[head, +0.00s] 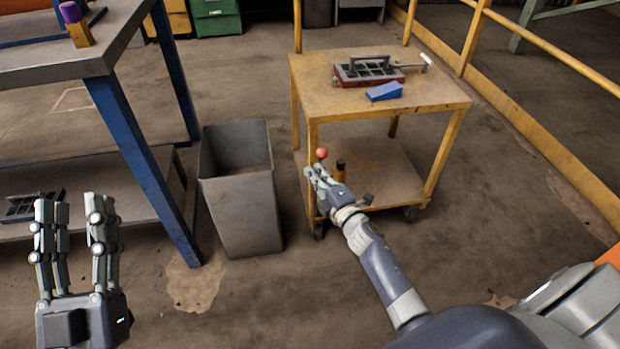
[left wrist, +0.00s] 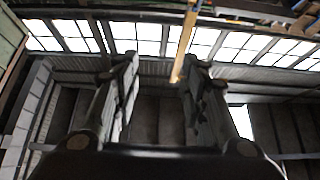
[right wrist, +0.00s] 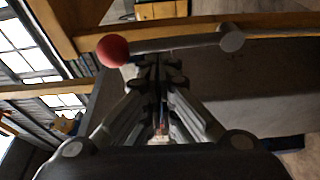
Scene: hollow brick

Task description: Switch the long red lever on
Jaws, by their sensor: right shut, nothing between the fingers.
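The long lever's red ball knob (head: 322,153) shows at the front left of the yellow cart, just beyond my right fingertips. In the right wrist view the red knob (right wrist: 113,50) sits at the left end of a grey rod (right wrist: 175,44), which runs nearly level to a round grey end at the right. My right gripper (head: 318,174) is shut and empty, with its fingertips close below the rod; I cannot tell whether they touch. In the head view the hand hides most of the rod. My left gripper (head: 75,205) is open and empty at the lower left, away from the lever.
The yellow cart (head: 440,92) carries a red and dark slotted block (head: 368,75) and a blue wedge (head: 384,91). A grey bin (head: 240,205) stands left of the cart. A blue-legged table (head: 125,135) is further left. Yellow railing (head: 540,105) runs along the right.

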